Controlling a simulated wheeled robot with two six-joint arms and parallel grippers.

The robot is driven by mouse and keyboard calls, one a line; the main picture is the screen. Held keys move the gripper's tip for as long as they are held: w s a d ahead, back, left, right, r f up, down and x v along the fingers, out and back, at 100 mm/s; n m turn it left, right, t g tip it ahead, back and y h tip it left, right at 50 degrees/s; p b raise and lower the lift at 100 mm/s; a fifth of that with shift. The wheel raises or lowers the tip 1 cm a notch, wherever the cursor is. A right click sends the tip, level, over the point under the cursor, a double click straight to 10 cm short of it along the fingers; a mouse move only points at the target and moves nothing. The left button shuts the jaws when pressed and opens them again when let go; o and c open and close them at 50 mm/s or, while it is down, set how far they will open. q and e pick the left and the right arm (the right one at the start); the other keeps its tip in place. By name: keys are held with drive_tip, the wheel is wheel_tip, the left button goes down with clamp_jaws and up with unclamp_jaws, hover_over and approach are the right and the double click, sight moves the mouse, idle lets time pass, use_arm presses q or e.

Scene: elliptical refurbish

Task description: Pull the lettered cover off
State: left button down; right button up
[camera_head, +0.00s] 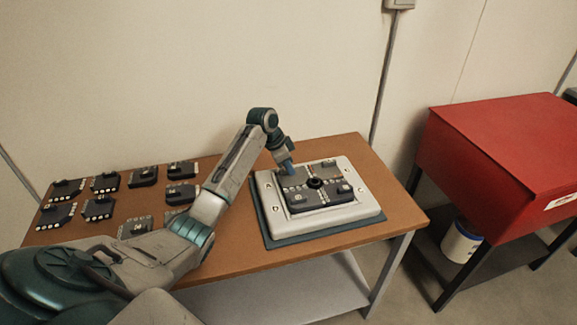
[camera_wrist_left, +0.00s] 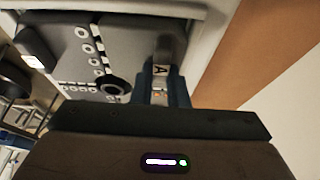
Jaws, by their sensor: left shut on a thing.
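A pale panel (camera_head: 350,217) lies on a dark teal mat on the table, with dark grey covers around a round black knob (camera_head: 315,183). My left gripper (camera_head: 287,168) points down at the panel's far left part. In the left wrist view its blue fingers (camera_wrist_left: 162,82) are shut on the raised tab of a grey cover (camera_wrist_left: 130,38); a small label with the letter A shows between the fingers. The cover appears seated in the panel; the fingers hide part of its tab. The knob also shows in the left wrist view (camera_wrist_left: 115,86). My right gripper is out of view.
Several dark modules (camera_head: 103,182) lie in rows on the left of the brown table (camera_head: 400,205); my left arm passes in front of some. A red cabinet (camera_head: 500,150) stands to the right, with a white tub (camera_head: 461,242) below it. The wall is behind the table.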

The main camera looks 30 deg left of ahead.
use_arm(q)
drive_tip(key=shift+r, duration=0.2)
wheel_tip(320, 180, up, 4)
drive_tip(key=p, duration=0.4)
drive_tip(key=shift+r+p, duration=0.25)
drive_tip(key=shift+p, duration=0.05)
wheel_tip(320, 180, up, 12)
drive_tip(key=p, duration=1.1)
drive_tip(key=shift+r, duration=0.15)
